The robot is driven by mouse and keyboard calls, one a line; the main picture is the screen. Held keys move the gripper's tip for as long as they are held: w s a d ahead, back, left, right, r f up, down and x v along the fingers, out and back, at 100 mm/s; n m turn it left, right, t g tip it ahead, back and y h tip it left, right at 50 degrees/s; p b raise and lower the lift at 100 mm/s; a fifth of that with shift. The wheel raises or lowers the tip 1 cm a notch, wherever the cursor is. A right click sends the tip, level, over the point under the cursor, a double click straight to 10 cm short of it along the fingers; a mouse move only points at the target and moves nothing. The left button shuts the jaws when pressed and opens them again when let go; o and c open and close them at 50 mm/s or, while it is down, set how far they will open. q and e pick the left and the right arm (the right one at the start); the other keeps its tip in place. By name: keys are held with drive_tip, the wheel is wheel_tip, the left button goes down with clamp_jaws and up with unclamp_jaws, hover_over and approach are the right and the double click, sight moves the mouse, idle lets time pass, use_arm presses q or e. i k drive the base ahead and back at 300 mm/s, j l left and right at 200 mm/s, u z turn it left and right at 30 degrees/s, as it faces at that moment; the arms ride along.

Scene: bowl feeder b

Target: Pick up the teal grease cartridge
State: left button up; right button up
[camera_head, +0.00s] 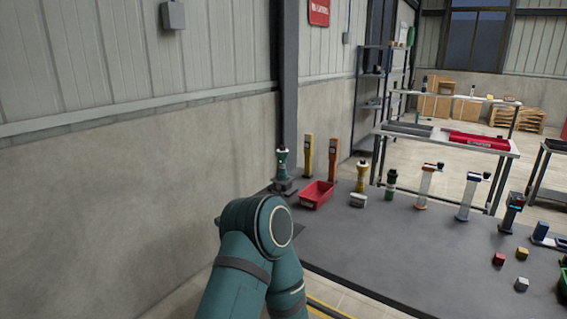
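A teal-green upright item (282,164) with a pale top stands on a dark base at the far left corner of the grey table. A smaller dark green upright item (390,184) with a pale band stands further right, behind the middle of the table. I cannot tell which of them is the grease cartridge. My teal arm fills the lower middle of the head view and hides part of the table's left side. Neither of my grippers shows. Nothing is seen held.
The grey table (395,240) is clear in its middle. Small red (499,259), yellow and white blocks lie at right. A concrete wall is at left.

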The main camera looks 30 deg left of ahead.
sight(282, 155)
drive_tip(key=i+j+z, duration=0.1)
drive_tip(key=j, duration=0.45)
drive_tip(key=i+j+z, duration=0.1)
drive_tip(key=j, duration=0.45)
drive_tip(key=i+j+z, duration=0.1)
drive_tip(key=j, duration=0.5)
drive_tip(key=i+j+z, duration=0.1)
drive_tip(key=j, duration=0.5)
